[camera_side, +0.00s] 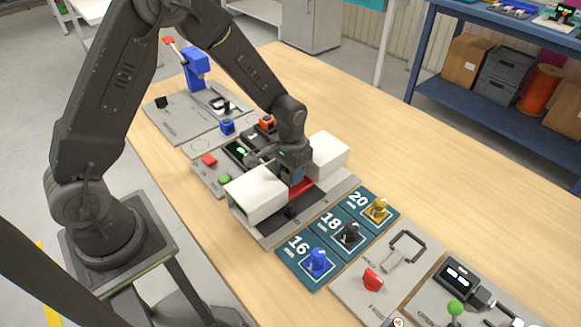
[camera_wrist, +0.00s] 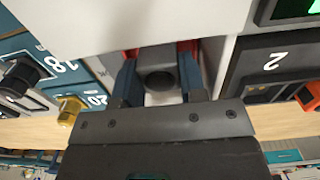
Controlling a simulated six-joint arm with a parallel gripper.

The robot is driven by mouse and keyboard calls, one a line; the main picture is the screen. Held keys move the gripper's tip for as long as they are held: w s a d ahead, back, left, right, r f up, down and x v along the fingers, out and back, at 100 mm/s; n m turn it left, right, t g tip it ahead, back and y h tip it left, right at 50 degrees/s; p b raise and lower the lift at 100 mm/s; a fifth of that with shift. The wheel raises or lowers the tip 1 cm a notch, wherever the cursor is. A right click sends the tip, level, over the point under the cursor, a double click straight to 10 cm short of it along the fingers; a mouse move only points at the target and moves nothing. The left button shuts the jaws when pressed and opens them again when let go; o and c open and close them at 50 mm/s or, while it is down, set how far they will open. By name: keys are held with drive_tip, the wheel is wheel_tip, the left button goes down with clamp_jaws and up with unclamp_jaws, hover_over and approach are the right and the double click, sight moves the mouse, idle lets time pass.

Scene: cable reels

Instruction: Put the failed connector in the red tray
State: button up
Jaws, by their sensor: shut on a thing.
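My gripper (camera_side: 291,178) is low between two white blocks in the side view, above a red surface (camera_side: 304,187) that looks like the red tray. In the wrist view my gripper (camera_wrist: 158,82) has its blue fingers closed on a dark grey piece with a round dark end (camera_wrist: 160,80). This may be the failed connector; no fault mark shows on it. Red also shows beside the fingers in the wrist view (camera_wrist: 188,46). Whether the piece touches the tray is hidden. The fingertips are mostly hidden in the side view.
White blocks stand close on the left (camera_side: 257,193) and right (camera_side: 328,157) of my gripper. Numbered teal pads hold a blue connector (camera_side: 317,261), a black one (camera_side: 350,234) and a yellow one (camera_side: 379,210). A grey station with a green-lit screen (camera_side: 242,150) is behind.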

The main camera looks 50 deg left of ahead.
drive_tip(key=shift+f, duration=0.45)
drive_tip(key=o, duration=1)
wheel_tip(320, 180, up, 8)
